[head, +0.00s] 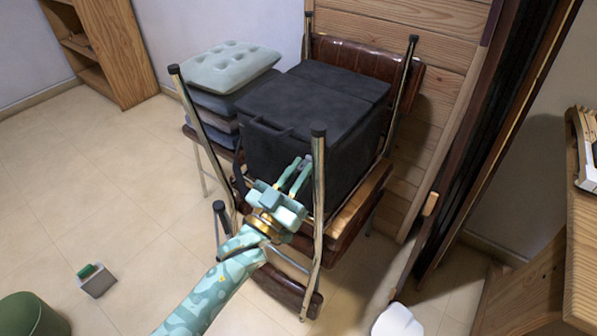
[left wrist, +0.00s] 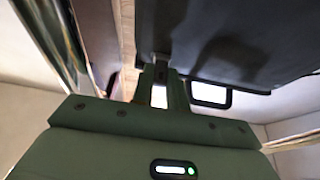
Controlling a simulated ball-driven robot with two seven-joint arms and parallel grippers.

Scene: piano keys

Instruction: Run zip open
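A black soft box-shaped bag (head: 315,105) sits on a brown leather chair with metal legs. A strap handle (head: 268,132) is on its front-left side. My left gripper (head: 299,168) is at the bag's near side, fingers pointing up toward it and a little apart. A small grey piece shows by the fingertips; I cannot make out whether it is a zip pull or whether it is gripped. In the left wrist view the fingers (left wrist: 161,75) reach the edge of the dark bag (left wrist: 230,40), with a dark loop beside them. The zip line is not clear. My right gripper is out of view.
Upright metal chair legs (head: 318,210) stand close around the bag and my left gripper. Stacked cushions (head: 232,66) lie to the left. A wooden panel stands behind, and a wooden table (head: 580,230) is at right. Floor at left is mostly clear.

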